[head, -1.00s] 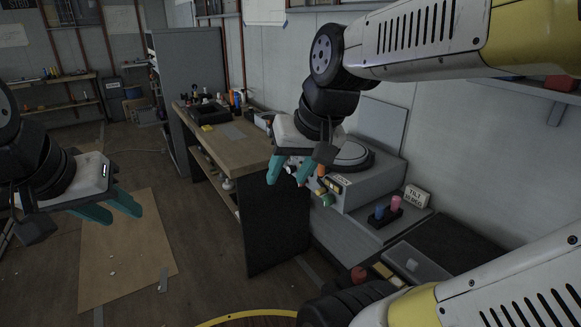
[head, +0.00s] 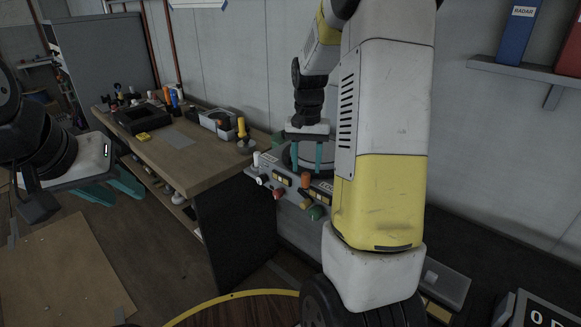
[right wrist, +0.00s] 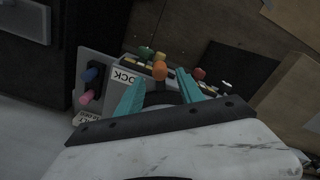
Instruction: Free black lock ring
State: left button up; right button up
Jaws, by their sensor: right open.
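A dark ring (right wrist: 162,98), which looks like the black lock ring, shows as an arc between the fingers in the right wrist view, around a round fitting on the grey console (head: 290,232). My right gripper (head: 307,157) is open and points down over this fitting, one teal finger on either side. Whether the fingers touch the ring I cannot tell. A LOCK label (right wrist: 127,77) is beside one finger. My right arm hides much of the console in the head view. My left gripper (head: 112,190) is open and empty, away to the left.
Orange (head: 306,180), red (head: 279,194) and green (head: 316,212) knobs stand at the console's front, close to the right gripper. Blue (right wrist: 90,75) and pink (right wrist: 86,96) pegs are beside it. A wooden workbench (head: 205,160) with tools stands left; a wall shelf (head: 520,70) is right.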

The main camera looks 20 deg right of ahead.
aim_at(306, 173)
jog(key=shift+f, duration=2.1)
grip_shut()
